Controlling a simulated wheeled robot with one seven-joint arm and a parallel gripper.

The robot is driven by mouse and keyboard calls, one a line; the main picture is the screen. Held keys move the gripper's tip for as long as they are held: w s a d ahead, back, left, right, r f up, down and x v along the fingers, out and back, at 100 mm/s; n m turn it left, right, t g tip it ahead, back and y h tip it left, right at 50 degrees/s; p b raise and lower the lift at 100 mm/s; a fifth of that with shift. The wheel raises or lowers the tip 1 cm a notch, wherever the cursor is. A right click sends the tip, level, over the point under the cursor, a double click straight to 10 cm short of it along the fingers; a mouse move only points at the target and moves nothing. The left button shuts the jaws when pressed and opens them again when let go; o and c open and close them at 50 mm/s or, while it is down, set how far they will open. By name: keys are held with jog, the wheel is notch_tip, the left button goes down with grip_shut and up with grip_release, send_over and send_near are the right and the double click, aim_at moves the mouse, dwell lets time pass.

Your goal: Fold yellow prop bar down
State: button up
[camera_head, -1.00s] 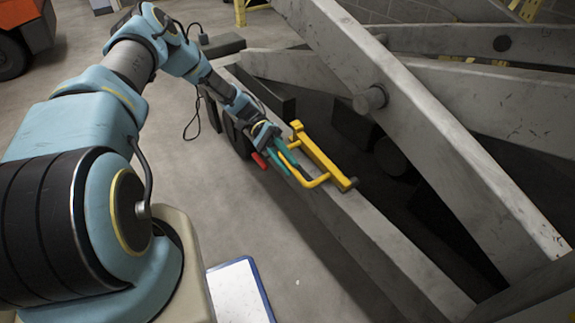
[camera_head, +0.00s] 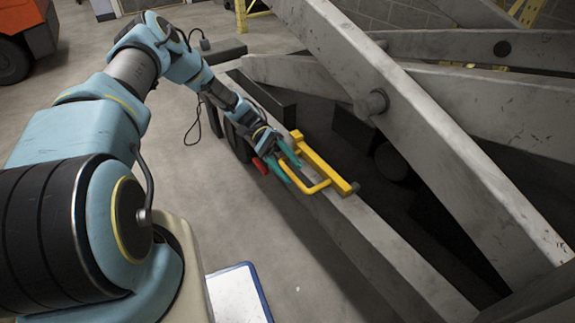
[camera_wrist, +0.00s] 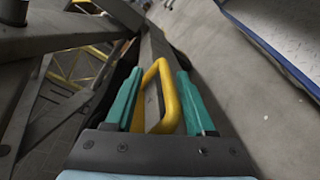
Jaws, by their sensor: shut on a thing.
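The yellow prop bar (camera_head: 328,168) lies along the top of a long grey beam, with a bent yellow handle on its near side. My gripper (camera_head: 287,162) reaches it from the left with its teal fingers at the handle. In the wrist view, the handle loop (camera_wrist: 168,92) stands between the two teal fingers of my gripper (camera_wrist: 160,88), which are spread to its width. The fingers hide part of the handle, so the exact contact is hard to see.
The grey lower beam (camera_head: 375,238) runs under the bar. A large slanted grey arm with a round pin (camera_head: 372,103) stands close on the right. A red piece (camera_head: 260,166) is beside my gripper. A blue-edged white board (camera_head: 238,293) is at the lower front. Floor at left is open.

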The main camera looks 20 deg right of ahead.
jog(key=b+v, duration=0.1)
jog(key=v, duration=1)
jog(key=s+a+r+n+t+y, duration=0.2)
jog(key=s+a+r+n+t, duration=0.2)
jog(key=a+r+t, duration=0.7)
jog(key=s+a+r+n+t+y, duration=0.1)
jog(key=s+a+r+n+t, duration=0.45)
jog(key=a, duration=0.95)
notch_tip(320, 180, up, 27)
jog(key=w+m+t+p, duration=0.1)
jog(key=p, duration=2.4)
jog(key=shift+w+a+m, duration=0.2)
jog(key=shift+w+m, duration=0.15)
